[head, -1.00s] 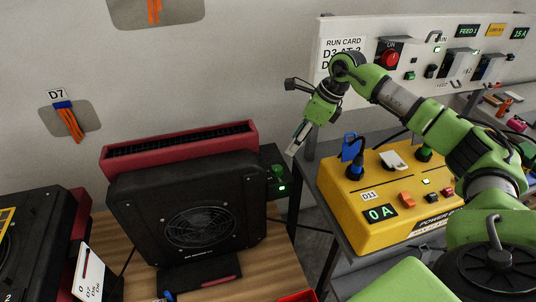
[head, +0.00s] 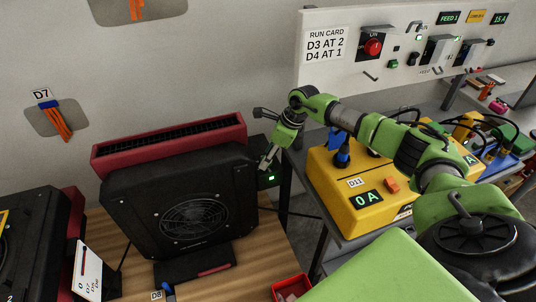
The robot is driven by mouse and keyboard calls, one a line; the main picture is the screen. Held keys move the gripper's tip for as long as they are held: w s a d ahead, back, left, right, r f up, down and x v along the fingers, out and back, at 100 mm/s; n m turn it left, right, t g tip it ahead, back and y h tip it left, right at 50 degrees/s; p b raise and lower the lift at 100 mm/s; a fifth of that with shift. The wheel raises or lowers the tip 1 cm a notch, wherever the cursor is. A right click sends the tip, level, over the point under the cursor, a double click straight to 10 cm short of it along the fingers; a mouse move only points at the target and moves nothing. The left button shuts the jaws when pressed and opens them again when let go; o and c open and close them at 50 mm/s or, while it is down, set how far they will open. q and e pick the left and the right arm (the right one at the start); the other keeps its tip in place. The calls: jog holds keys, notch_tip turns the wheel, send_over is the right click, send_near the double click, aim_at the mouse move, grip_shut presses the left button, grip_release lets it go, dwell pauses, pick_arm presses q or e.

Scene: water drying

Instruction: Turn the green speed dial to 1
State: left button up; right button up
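The black fan unit (head: 150,205) with a red top stands on the wooden bench. Its small black control box (head: 275,182) with a lit green light is on its right side. The green dial on that box is largely hidden behind my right gripper (head: 268,162). The gripper points down at the box, with its fingertips at or very near the dial. I cannot tell whether they touch it or how far apart they are. My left gripper is out of view.
A yellow power box (head: 335,190) reading 0 A stands on the grey table at right. A run card (head: 325,45) on the wall panel reads D3 AT 2, D4 AT 1. Another black unit (head: 30,235) is at left. A red bin (head: 290,287) is at the front.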

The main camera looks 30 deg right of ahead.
jog(key=shift+w+f, duration=0.1)
jog(key=shift+f, duration=0.05)
jog(key=shift+c, duration=0.7)
jog(key=c, duration=0.9)
jog(key=shift+m+h+p, duration=0.3)
jog(key=shift+m+p, duration=0.3)
jog(key=shift+m, duration=0.3)
jog(key=shift+c, duration=0.2)
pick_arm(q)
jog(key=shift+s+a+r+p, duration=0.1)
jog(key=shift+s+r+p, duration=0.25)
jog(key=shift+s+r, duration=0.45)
pick_arm(e)
jog(key=shift+a+m+t+h, duration=0.15)
jog(key=shift+m+t+h, duration=0.3)
jog(key=shift+m, duration=0.95)
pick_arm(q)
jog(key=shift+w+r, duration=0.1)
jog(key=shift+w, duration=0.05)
pick_arm(e)
jog(key=o, duration=1.1)
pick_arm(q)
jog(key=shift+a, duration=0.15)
